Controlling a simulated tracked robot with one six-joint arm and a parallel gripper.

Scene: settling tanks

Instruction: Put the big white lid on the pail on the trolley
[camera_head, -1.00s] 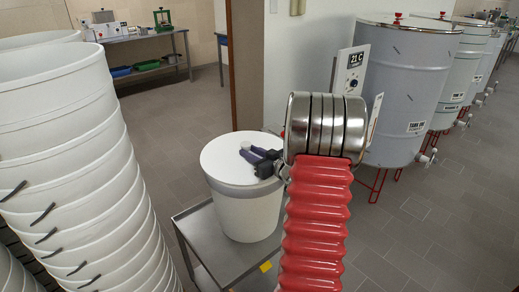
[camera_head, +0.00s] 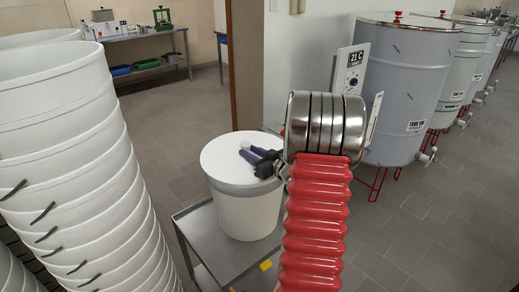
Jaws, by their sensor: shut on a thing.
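The big white lid (camera_head: 226,152) lies flat over the top of the white pail (camera_head: 246,214). The pail stands upright on the grey metal trolley (camera_head: 193,226). My gripper (camera_head: 248,154) is over the lid's right half, its dark fingers shut on a small light knob in the middle of the lid. From this view I cannot tell whether the lid is fully seated on the rim. My red arm and its metal wrist hide the right side of the trolley.
Tall stacks of white pails (camera_head: 75,160) stand close on the left. Large grey tanks (camera_head: 405,85) with taps line the right. A bench (camera_head: 150,42) with trays is at the back. Tiled floor (camera_head: 170,115) is free behind the trolley.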

